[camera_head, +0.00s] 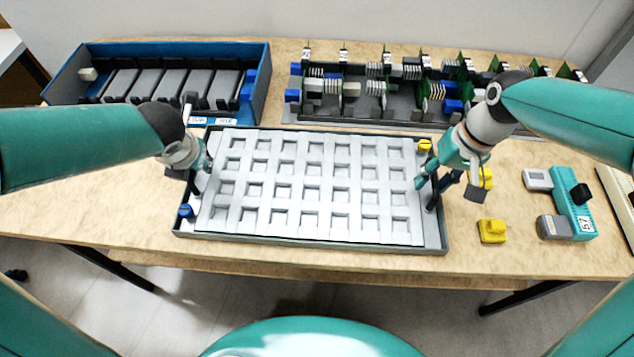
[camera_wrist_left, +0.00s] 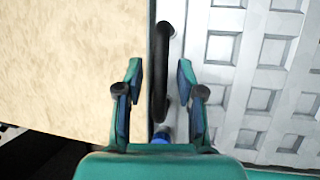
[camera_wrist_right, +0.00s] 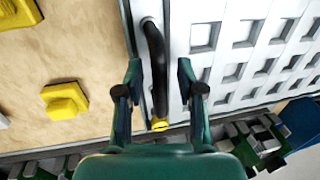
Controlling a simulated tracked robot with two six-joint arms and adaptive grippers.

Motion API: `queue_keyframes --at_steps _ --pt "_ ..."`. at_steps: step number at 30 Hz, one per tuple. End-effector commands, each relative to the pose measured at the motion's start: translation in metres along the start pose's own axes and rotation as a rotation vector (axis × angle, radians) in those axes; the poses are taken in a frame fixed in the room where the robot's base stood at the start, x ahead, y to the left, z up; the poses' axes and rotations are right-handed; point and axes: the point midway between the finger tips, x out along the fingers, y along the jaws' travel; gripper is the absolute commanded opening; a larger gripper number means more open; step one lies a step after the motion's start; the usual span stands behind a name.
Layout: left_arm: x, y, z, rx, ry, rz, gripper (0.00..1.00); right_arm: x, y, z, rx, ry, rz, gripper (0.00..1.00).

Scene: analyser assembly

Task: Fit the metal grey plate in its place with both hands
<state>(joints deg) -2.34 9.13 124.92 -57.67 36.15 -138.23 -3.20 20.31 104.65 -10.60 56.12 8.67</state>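The metal grey plate (camera_head: 311,236), with rows of square pockets, lies flat in a shallow dark tray (camera_head: 300,243) on the table. It has a black handle at each short side. My left gripper (camera_head: 198,172) is at the left handle; in the left wrist view its fingers (camera_wrist_left: 160,75) stand open on both sides of the black handle (camera_wrist_left: 161,60), with gaps. My right gripper (camera_head: 430,185) is at the right handle; in the right wrist view its fingers (camera_wrist_right: 160,75) stand open around the other black handle (camera_wrist_right: 155,50). Whether the plate is fully seated cannot be told.
A blue knob (camera_head: 186,210) and a yellow knob (camera_head: 424,145) are at opposite corners of the tray. Behind are a blue box (camera_head: 262,80) and a rack of circuit boards (camera_head: 400,100). Yellow parts (camera_head: 491,230) and a teal device (camera_head: 570,205) lie at right.

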Motion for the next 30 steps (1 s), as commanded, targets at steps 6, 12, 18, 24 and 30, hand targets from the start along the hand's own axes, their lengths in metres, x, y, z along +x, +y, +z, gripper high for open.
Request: queue_keyframes --at_steps 6,12,18,24,30 --pt "-0.006 0.000 0.001 0.000 -0.002 0.001 0.38 0.000 0.000 0.000 0.000 0.000 0.000 0.38" --pt "-0.035 0.000 0.001 -0.002 -0.006 -0.001 0.38 0.000 0.000 0.000 0.000 0.000 0.000 0.38" --pt "-0.076 -0.001 0.002 0.000 -0.007 -0.001 0.38 0.000 0.000 0.000 0.000 0.000 0.000 0.38" --pt "-0.107 -0.001 0.001 0.000 -0.004 0.000 0.38 0.000 0.000 0.000 0.000 0.000 0.000 0.38" --pt "-0.119 0.000 0.000 0.000 0.000 0.000 0.38 -0.005 0.000 -0.001 0.000 0.002 0.000 0.38"
